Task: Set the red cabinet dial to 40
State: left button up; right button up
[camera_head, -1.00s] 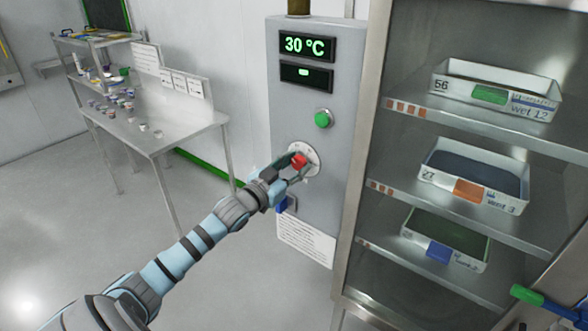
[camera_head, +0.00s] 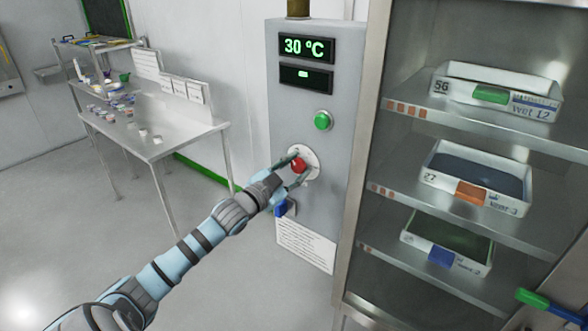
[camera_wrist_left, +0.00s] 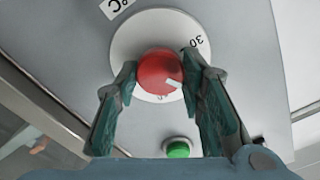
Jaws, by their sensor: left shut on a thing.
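The red dial (camera_head: 299,166) is a round knob on a pale scale disc (camera_head: 316,160) on the grey cabinet's front. My left gripper (camera_head: 301,170) has its fingers on either side of the knob. In the left wrist view the fingers are shut on the red dial (camera_wrist_left: 158,70), and its white pointer mark (camera_wrist_left: 174,83) points to the lower right. A "30" (camera_wrist_left: 196,41) shows on the disc at the upper right; other scale marks are partly hidden by the fingers. The cabinet display (camera_head: 306,47) reads 30 °C. My right gripper is not in view.
A green button (camera_head: 322,121) sits above the dial, a blue part (camera_head: 281,207) and a paper notice (camera_head: 306,246) below it. A rack with trays (camera_head: 470,190) stands close on the right. A steel table (camera_head: 160,140) with small items is at the left.

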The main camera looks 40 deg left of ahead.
aim_at(304, 128)
pick_arm(q)
jog(key=o, duration=1.1)
jog(key=shift+w, duration=0.1)
jog(key=shift+o, duration=0.2)
notch_tip(304, 128, up, 10)
jog(key=shift+a+f, duration=0.1)
